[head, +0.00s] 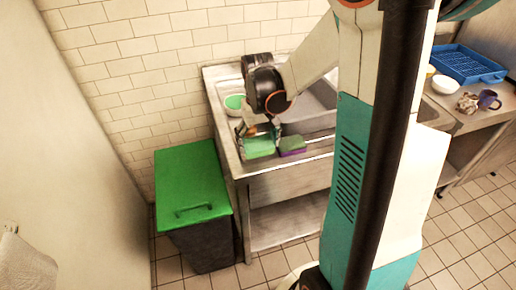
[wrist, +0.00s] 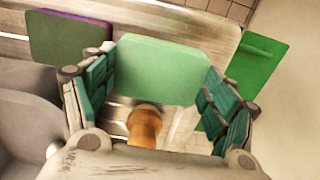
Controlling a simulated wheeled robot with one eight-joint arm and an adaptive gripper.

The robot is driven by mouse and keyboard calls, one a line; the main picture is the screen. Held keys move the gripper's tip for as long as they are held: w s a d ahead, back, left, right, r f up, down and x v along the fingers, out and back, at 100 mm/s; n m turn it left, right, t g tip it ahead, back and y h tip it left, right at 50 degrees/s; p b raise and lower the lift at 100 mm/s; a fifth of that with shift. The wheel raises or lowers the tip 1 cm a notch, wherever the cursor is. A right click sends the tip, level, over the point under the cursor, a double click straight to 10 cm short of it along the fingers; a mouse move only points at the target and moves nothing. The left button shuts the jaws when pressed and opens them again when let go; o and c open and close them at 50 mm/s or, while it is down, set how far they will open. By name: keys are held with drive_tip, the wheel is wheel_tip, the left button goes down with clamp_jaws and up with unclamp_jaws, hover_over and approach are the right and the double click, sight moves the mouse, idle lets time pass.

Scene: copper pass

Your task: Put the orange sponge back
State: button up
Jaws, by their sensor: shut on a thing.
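My gripper (head: 260,133) is at the near left edge of the sink counter and points down. In the wrist view its two fingers (wrist: 160,85) are closed on the sides of a block with a green face (wrist: 158,70), which I take as the orange sponge. Only its green face shows clearly; its body colour is hidden. In the head view the held sponge (head: 258,148) is at the counter's front edge; I cannot tell whether it touches the counter. A second sponge, purple with a green top (head: 292,146), lies just right of it; it also shows in the wrist view (wrist: 70,38).
A brown-orange rounded piece (wrist: 145,125) shows between my fingers; I cannot tell what it is. A green-lidded bin (head: 190,185) stands left of the counter (head: 290,185). A white bowl with green inside (head: 234,104) is behind. At right are a blue rack (head: 468,65) and purple mug (head: 488,99).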

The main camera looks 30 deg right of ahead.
sight(258, 143)
drive_tip(key=shift+f+b, duration=0.35)
drive_tip(key=shift+f, duration=1.1)
drive_tip(key=shift+f, duration=0.1)
drive_tip(key=shift+f, duration=0.1)
drive_tip(key=o, duration=1)
drive_tip(key=shift+r, duration=0.2)
wheel_tip(258, 143, up, 12)
drive_tip(key=p, duration=0.4)
drive_tip(key=shift+r, duration=0.1)
